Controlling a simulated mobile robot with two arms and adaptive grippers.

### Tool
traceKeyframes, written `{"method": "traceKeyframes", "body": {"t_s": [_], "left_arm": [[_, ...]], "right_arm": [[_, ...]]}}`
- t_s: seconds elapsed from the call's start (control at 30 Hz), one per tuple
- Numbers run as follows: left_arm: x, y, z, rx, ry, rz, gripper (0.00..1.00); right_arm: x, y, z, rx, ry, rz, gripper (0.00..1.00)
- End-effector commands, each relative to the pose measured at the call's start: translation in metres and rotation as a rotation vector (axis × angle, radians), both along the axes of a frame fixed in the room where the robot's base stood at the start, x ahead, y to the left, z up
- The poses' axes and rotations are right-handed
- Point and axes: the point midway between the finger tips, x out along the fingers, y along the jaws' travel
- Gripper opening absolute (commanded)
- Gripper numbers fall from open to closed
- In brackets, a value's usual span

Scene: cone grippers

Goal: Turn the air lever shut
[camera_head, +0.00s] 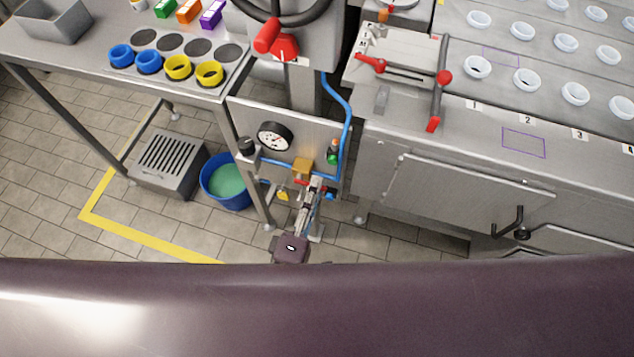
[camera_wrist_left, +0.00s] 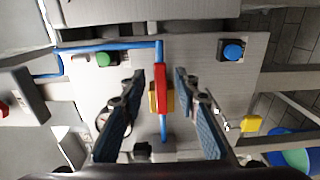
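The air lever (camera_wrist_left: 161,88) is a red bar on a brass-yellow valve body (camera_wrist_left: 153,98), with blue air pipe above and below it in the left wrist view. The lever lies roughly in line with the pipe. In the head view the valve body (camera_head: 302,166) sits low on a grey panel, and a bit of the red lever (camera_head: 299,182) shows beside my gripper. My left gripper (camera_wrist_left: 159,78) is open, one finger on each side of the lever, with visible gaps. It also shows in the head view (camera_head: 314,187). My right gripper is not in view.
The panel also carries a pressure gauge (camera_head: 275,136), a green knob (camera_head: 333,152) and a blue knob (camera_wrist_left: 233,50). A blue tub (camera_head: 226,182) and a slotted grey box (camera_head: 168,160) stand left on the floor. A steel machine (camera_head: 455,185) with red handles stands right.

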Motion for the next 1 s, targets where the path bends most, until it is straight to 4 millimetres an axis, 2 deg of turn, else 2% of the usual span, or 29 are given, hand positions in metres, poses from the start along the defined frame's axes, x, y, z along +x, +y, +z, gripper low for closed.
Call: {"method": "traceKeyframes", "body": {"t_s": [0.2, 0.47, 0.73, 1.0], "left_arm": [[0.017, -0.005, 0.0, 0.001, 0.002, 0.001, 0.29], [0.018, -0.005, -0.001, 0.002, 0.002, 0.0, 0.29], [0.017, -0.005, -0.001, 0.002, 0.002, 0.0, 0.0], [0.017, -0.005, -0.001, 0.008, 0.001, 0.0, 0.0]], "right_arm": [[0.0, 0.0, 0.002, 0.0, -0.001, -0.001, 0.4], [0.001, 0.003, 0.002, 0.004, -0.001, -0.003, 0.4], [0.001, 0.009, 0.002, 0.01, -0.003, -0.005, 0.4], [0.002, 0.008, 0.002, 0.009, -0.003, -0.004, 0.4]]}}
